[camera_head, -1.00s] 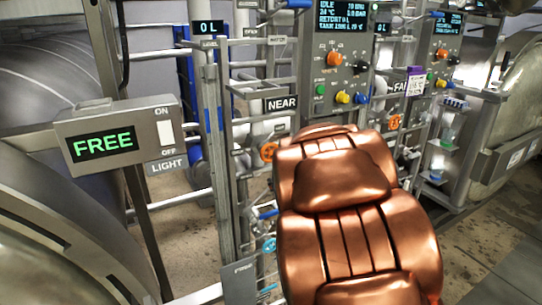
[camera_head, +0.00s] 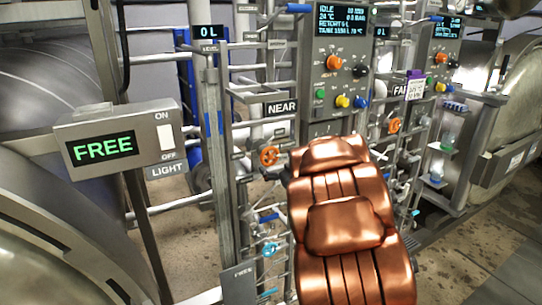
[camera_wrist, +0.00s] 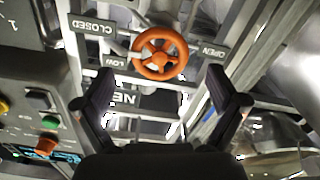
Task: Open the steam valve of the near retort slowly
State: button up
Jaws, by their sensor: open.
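The near retort's steam valve is an orange handwheel (camera_head: 269,156) on the pipework below the NEAR sign (camera_head: 281,107). In the wrist view the orange handwheel (camera_wrist: 160,53) shows face-on, with an upside-down CLOSED plate (camera_wrist: 93,28) to its left, a LOW plate (camera_wrist: 107,59) and an OPEN plate (camera_wrist: 213,50) to its right. My gripper (camera_wrist: 162,88) is open and empty. Its two dark fingers are spread wider than the wheel, which appears ahead of the tips and centred between them. In the head view my copper arm hides most of the gripper.
The near control panel (camera_head: 340,65) with knobs stands above the valve. A second orange handwheel (camera_head: 394,125) is by the FAR sign (camera_head: 402,91). A blue handwheel (camera_head: 270,249) sits lower. A box reading FREE (camera_head: 103,148) has a light switch. Pipes crowd the wheel.

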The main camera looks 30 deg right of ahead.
aim_at(271, 157)
jog(key=shift+w+d+r+p, duration=0.15)
jog(key=shift+w+p, duration=0.35)
jog(key=shift+w, duration=1.6)
jog(key=shift+c, duration=0.4)
jog(key=c, duration=1.1)
jog(key=shift+o, duration=0.2)
